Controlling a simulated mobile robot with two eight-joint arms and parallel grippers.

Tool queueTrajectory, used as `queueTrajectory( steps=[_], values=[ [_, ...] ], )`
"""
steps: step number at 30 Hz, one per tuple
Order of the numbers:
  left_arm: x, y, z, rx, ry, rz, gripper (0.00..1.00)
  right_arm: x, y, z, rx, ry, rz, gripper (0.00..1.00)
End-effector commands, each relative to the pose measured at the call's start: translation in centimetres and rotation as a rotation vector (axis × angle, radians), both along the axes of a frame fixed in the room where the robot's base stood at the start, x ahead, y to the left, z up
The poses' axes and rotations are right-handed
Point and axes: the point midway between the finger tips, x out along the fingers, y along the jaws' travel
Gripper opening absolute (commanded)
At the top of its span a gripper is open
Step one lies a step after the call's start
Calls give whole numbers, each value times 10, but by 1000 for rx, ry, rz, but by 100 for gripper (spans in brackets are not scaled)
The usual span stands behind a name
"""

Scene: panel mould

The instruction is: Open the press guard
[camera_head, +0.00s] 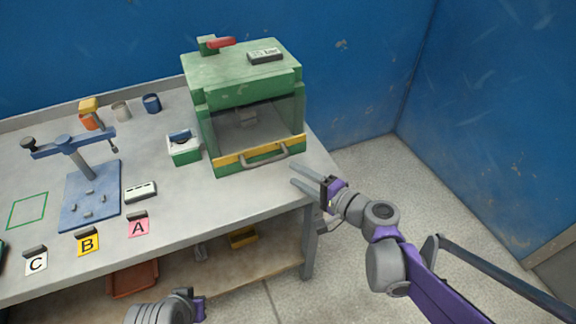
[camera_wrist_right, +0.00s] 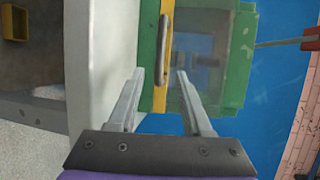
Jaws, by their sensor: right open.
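The green press (camera_head: 240,75) stands at the back right of the workbench. Its clear guard (camera_head: 258,125) is down over the front opening. The guard has a yellow bottom bar (camera_head: 230,161) with a grey handle (camera_head: 266,160). My right gripper (camera_head: 300,175) is open and empty, to the right of the handle and apart from it in the head view. In the right wrist view, my right gripper (camera_wrist_right: 157,75) points toward the handle (camera_wrist_right: 163,50), which shows beyond and between its fingertips. Part of my left arm shows at the bottom of the head view; its fingers are not in view.
The workbench (camera_head: 175,215) holds a blue stand (camera_head: 90,195), a green-and-white box (camera_head: 184,149), several cups and label cards A, B and C. A blue wall (camera_head: 350,70) is behind. Floor (camera_head: 360,160) is free right of the bench.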

Motion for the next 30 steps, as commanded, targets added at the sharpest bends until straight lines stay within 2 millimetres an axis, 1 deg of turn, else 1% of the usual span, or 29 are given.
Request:
queueTrajectory(
  steps=[5,12,16,21,29,30],
  values=[
    [0,0,-2,0,1,0,0,19,19,-5,0,0,5,50],
    [0,0,-5,0,2,0,0,53,48,-13,-2,0,4,50],
    [0,0,-7,0,2,0,0,67,59,-16,-2,0,3,50],
    [0,0,-7,0,2,0,0,75,67,-18,-2,0,2,50],
    [0,0,-7,0,2,0,0,76,67,-18,-3,0,1,50],
    [0,0,-7,0,2,0,0,76,67,-18,-3,0,1,48]
  ],
)
